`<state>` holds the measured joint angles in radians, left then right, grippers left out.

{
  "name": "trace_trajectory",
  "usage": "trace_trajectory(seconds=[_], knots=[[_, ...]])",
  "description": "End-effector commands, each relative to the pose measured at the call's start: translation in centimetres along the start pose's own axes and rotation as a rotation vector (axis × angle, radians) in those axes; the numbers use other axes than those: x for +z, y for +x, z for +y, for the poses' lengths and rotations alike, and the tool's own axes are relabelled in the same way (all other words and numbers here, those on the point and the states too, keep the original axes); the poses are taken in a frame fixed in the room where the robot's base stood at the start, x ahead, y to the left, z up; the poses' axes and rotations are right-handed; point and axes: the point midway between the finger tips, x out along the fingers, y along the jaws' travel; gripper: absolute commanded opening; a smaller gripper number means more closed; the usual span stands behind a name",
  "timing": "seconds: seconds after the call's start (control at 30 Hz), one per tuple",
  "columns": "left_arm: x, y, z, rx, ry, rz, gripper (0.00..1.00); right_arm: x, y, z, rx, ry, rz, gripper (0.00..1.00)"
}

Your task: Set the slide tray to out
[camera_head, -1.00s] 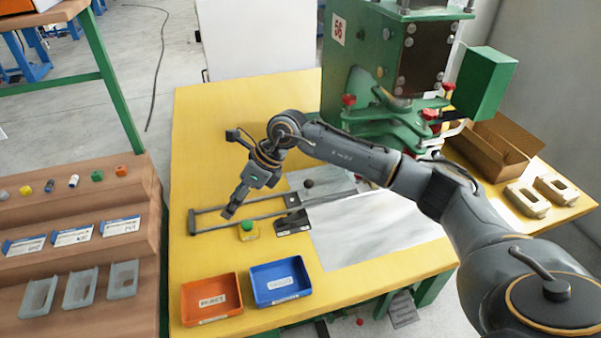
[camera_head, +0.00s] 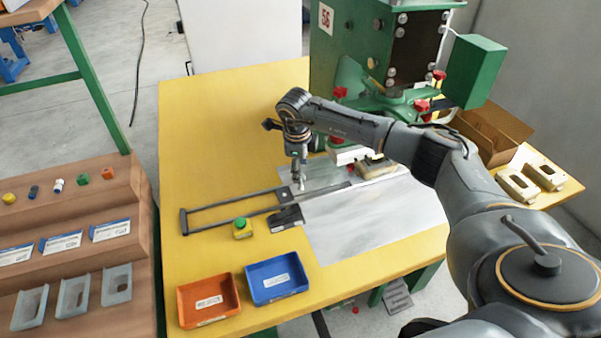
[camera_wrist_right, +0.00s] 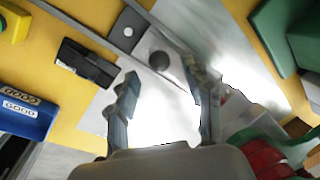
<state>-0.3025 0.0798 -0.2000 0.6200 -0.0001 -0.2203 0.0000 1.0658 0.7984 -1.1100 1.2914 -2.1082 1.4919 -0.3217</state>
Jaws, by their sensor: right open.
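The slide tray is a grey metal plate (camera_head: 325,176) lying in front of the green press, at the right end of a dark rail frame (camera_head: 222,207). In the right wrist view its round dark knob (camera_wrist_right: 159,61) stands on a plate by the rail. My right gripper (camera_head: 299,184) points down over the knob end of the tray. In the right wrist view the gripper (camera_wrist_right: 168,82) is open, with the knob between and just beyond its fingertips; I cannot tell whether they touch it. The gripper hides the knob in the head view. My left gripper is not in view.
A green button on a yellow box (camera_head: 241,228) and a dark block (camera_head: 286,217) are by the rails. An orange bin (camera_head: 208,301) and blue bin (camera_head: 276,279) stand at the front. The green press (camera_head: 365,50) rises behind. The yellow table's (camera_head: 225,120) back left is clear.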

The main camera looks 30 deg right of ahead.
Motion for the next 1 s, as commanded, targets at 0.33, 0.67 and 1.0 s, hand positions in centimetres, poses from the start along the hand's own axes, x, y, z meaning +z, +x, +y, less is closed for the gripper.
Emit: trace_trajectory(seconds=[0.33,0.67,1.0], knots=[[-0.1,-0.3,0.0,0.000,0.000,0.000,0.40,0.0,3.5,0.1,0.001,-0.001,0.000,0.51],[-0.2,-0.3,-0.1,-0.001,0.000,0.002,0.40,0.0,3.6,0.0,0.000,0.000,-0.001,0.39],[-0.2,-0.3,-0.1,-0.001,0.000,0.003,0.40,0.0,3.6,0.0,0.001,0.000,-0.001,0.00]])
